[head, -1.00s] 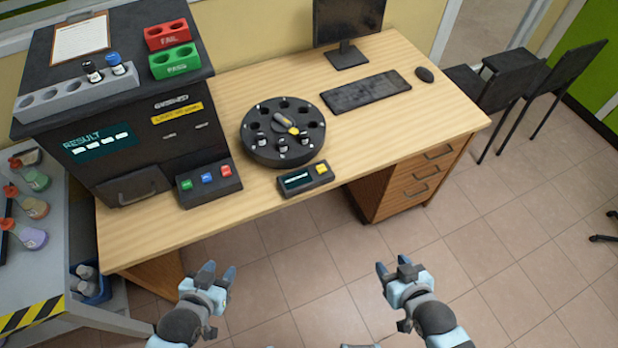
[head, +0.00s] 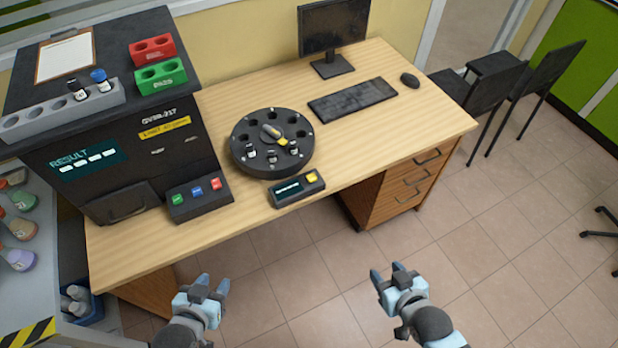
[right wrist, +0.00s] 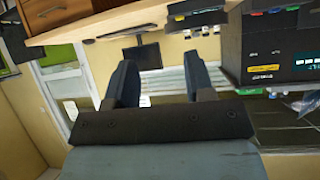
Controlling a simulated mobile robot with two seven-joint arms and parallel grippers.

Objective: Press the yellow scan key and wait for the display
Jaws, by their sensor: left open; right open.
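The yellow scan key (head: 312,177) sits at the right end of a small dark scanner box at the desk's front edge. The box's display (head: 288,190) is left of the key and shows a light line too small to read. Behind it stands a round black carousel (head: 240,163) holding a few vials. My left gripper (head: 210,284) is open and empty in front of the desk, left of the key. My right gripper (head: 387,274) is open and empty in front of the desk, right of the key. Its fingers also show in the right wrist view (right wrist: 160,85). Neither touches anything.
A black analyser (head: 130,160) with a RESULT screen stands left, with green, blue and red buttons (head: 198,190) before it. On top are a grey vial rack (head: 40,118), red and green holders. A monitor (head: 335,25) and keyboard (head: 352,98) stand at the back right.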

